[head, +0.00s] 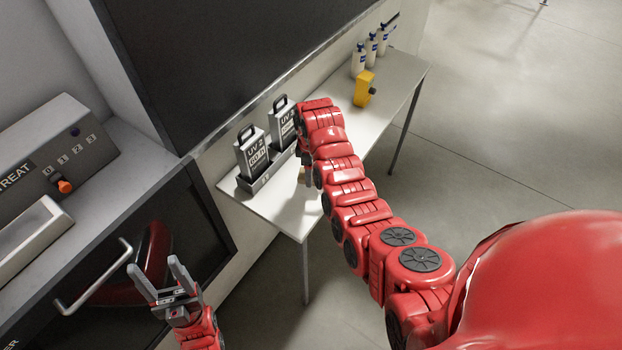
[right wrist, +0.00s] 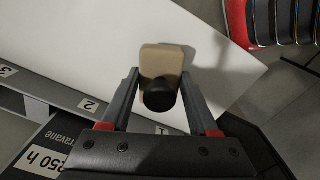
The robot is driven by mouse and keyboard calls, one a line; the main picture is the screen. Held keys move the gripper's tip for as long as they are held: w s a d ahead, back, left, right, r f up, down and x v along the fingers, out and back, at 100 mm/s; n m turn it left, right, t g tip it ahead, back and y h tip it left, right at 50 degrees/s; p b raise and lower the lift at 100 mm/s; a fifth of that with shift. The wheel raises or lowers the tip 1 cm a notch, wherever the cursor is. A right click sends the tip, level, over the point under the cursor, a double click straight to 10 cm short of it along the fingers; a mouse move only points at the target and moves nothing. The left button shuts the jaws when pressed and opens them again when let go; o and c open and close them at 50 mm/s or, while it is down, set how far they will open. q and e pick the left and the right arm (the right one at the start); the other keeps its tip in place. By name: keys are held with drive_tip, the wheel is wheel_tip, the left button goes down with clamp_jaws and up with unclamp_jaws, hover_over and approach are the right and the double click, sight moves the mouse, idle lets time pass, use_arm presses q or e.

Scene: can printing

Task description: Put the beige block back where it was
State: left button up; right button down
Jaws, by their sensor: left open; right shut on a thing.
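The beige block (right wrist: 153,55) is a small rounded piece with a black round knob (right wrist: 159,96) on it. My right gripper (right wrist: 160,78) is shut on it, with one finger on each side, over the white table (right wrist: 75,45). I cannot tell whether the block touches the tabletop. In the head view my right arm mostly hides the block and gripper, beside the dark cartridge holder (head: 246,186). My left gripper (head: 153,265) is open and empty, at the lower left in front of the machine door handle.
Two grey cartridges marked UV 2 (head: 252,155) and UV 3 (head: 282,127) stand in the holder, whose slots are numbered. A yellow box (head: 364,88) and several white bottles (head: 371,47) stand farther along the table. A machine panel with an orange knob (head: 64,185) is at left.

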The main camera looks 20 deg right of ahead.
drive_tip(key=shift+f+p, duration=0.7)
drive_tip(key=shift+f, duration=1)
drive_tip(key=shift+f, duration=0.2)
drive_tip(key=shift+c, duration=0.7)
unclamp_jaws()
drive_tip(key=shift+r, duration=0.1)
